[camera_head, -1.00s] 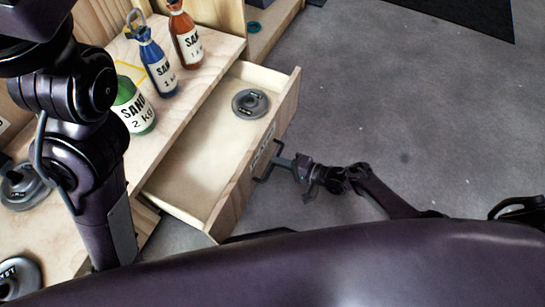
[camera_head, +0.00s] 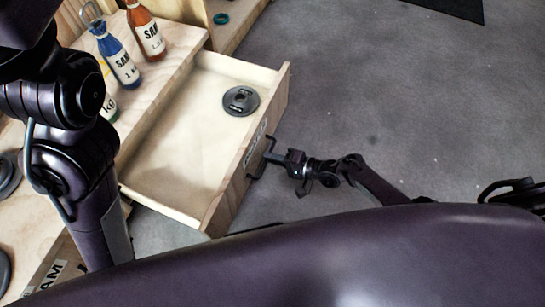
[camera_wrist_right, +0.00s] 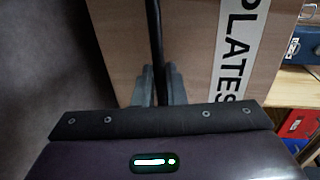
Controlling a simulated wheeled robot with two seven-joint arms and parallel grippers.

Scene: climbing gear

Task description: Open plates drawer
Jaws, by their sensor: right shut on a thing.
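The plates drawer (camera_head: 170,160) is pulled well out of its wooden cabinet in the head view. A dark round weight plate (camera_head: 241,100) lies inside it, towards its far end. My right gripper (camera_head: 274,159) is at the drawer front and is shut on its dark handle (camera_head: 258,166). In the right wrist view the fingers (camera_wrist_right: 158,86) close around the handle bar (camera_wrist_right: 154,40), beside the PLATES label (camera_wrist_right: 236,50). My left arm comes in at the left of the head view; its gripper is out of frame.
A blue sand bottle (camera_head: 118,58) and an orange-red one (camera_head: 147,32) stand on the wooden top (camera_head: 165,80) behind the drawer. A green one is mostly hidden by my left arm. Grey floor (camera_head: 370,90) to the right is clear.

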